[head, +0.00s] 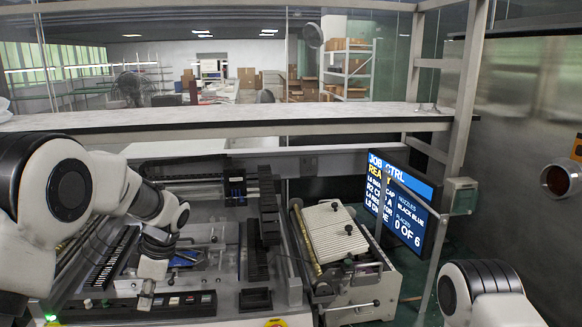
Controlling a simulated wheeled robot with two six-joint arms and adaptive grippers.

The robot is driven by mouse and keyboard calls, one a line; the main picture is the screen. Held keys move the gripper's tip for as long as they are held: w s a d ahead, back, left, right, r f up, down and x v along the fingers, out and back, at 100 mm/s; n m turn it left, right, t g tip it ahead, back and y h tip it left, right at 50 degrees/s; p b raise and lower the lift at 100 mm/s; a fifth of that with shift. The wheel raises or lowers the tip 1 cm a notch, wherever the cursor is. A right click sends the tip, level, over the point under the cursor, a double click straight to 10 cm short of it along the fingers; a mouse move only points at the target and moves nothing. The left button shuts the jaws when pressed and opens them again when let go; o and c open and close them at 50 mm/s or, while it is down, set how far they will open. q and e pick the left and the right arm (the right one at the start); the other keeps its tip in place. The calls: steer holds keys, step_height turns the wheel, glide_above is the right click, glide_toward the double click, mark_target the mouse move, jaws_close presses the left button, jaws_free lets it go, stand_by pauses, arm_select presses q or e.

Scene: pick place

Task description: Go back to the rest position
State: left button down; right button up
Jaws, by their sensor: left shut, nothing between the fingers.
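My left arm comes in from the left and bends down over the machine bed. My left gripper (147,295) points down above the front of the machine, near its control strip (180,303). Its fingers are together with nothing held between them. My right arm shows only as a white and black link at the bottom right; its gripper is outside the picture.
The machine bed (210,262) has rails, black blocks (262,215) and a blue part (188,257) on it. A ribbed light unit (333,232) stands right of it. A screen (400,203) reads "0 OF 6". A metal post (462,130) and shelf (230,115) frame the space.

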arm_select(q)
steer(key=s+f+m+g+h, duration=0.1)
steer(key=s+f+g, duration=0.1)
steer(key=s+f, duration=0.65)
steer(key=s+f+g, duration=0.3)
steer(key=s+f, duration=0.2)
steer(key=f, duration=0.6)
steer(key=s+d+f+m+t+h, duration=0.1)
steer(key=s+d+f+m+h, duration=0.15)
steer(key=s+f+m, duration=0.65)
steer(key=s+d+f+m+t+h, duration=0.1)
steer(key=s+d+f+m+t, duration=0.2)
steer(key=s, duration=1.1)
steer(key=w+m+t, duration=0.1)
steer(key=m, duration=0.1)
steer(key=w+m, duration=0.2)
steer(key=m, duration=0.1)
steer(key=w+m+t, duration=0.1)
steer(key=m, duration=0.1)
steer(key=shift+w+a+m+t+y, duration=0.25)
steer(key=shift+w+a+m+t, duration=0.05)
steer(key=shift+w+a, duration=0.1)
